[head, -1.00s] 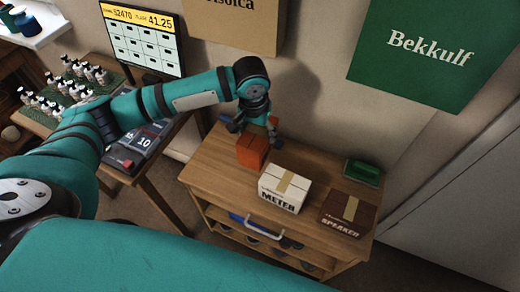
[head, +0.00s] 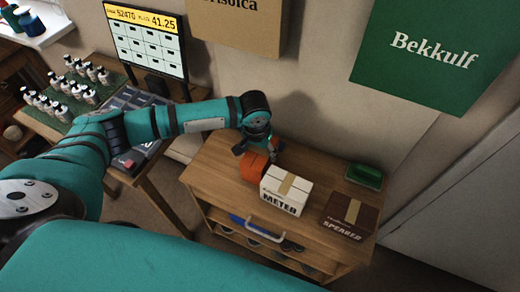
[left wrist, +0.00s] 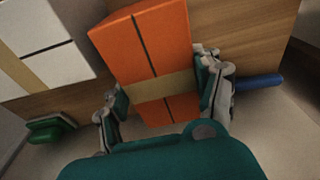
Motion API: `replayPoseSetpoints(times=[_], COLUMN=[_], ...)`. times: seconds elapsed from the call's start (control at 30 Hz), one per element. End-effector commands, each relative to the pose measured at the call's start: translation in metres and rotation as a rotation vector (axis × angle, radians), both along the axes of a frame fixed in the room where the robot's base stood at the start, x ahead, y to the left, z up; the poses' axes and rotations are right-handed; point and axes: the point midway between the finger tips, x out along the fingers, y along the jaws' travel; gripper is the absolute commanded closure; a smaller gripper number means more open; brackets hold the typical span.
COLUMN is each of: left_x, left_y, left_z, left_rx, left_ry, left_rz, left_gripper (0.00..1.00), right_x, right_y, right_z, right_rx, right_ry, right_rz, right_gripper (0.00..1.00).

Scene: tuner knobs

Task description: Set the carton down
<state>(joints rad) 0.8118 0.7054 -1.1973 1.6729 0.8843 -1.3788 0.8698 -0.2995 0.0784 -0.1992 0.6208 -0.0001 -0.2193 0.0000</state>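The orange carton (head: 254,165) is at the left of the wooden cabinet top (head: 212,168), just left of the white METER carton (head: 286,189). In the left wrist view the orange carton (left wrist: 150,45) has a dark seam and a tan band. My left gripper (head: 262,145) is above it in the head view. In the left wrist view its fingers (left wrist: 160,93) press against both sides of the carton. The carton looks tilted and low over the cabinet top. I cannot tell whether its underside touches the wood. My right gripper is not in view.
A brown SPEAKER carton (head: 347,216) and a green object (head: 364,177) stand further right on the cabinet. The METER carton is very close to the orange one. A wall with a green sign (head: 430,50) rises behind. A table with several bottles (head: 70,90) is at the left.

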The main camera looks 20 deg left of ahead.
Motion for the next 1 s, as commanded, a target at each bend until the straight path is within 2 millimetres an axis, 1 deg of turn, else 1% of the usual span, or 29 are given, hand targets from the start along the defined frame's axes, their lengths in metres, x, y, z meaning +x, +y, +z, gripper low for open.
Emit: replayPoseSetpoints(times=[0.03,0.17,0.2,0.43,0.53,0.67,0.9,1.0], left_x=[0.000,0.000,0.000,0.000,0.000,-0.002,-0.010,-0.013], left_y=[0.000,0.000,0.000,0.000,0.000,0.000,0.000,0.000], left_z=[0.000,0.000,0.000,0.000,0.005,0.023,0.075,0.093], left_rx=[0.000,0.000,0.000,0.000,-0.001,-0.002,-0.002,-0.001], left_ry=[0.000,0.001,0.001,0.000,-0.001,-0.002,-0.004,-0.002], left_rz=[0.000,0.000,0.000,0.000,-0.001,0.000,-0.001,0.000], left_gripper=[0.29,0.12,0.10,0.10,0.10,0.10,0.10,0.10], right_x=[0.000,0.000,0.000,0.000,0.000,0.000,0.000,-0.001], right_y=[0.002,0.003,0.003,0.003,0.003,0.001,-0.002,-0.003], right_z=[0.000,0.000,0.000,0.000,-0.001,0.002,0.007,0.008], right_rx=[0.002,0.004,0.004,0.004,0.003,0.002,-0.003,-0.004], right_ry=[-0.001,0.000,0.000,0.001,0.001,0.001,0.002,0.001], right_rz=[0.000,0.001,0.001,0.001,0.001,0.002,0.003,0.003], right_gripper=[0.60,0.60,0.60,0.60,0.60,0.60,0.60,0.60])
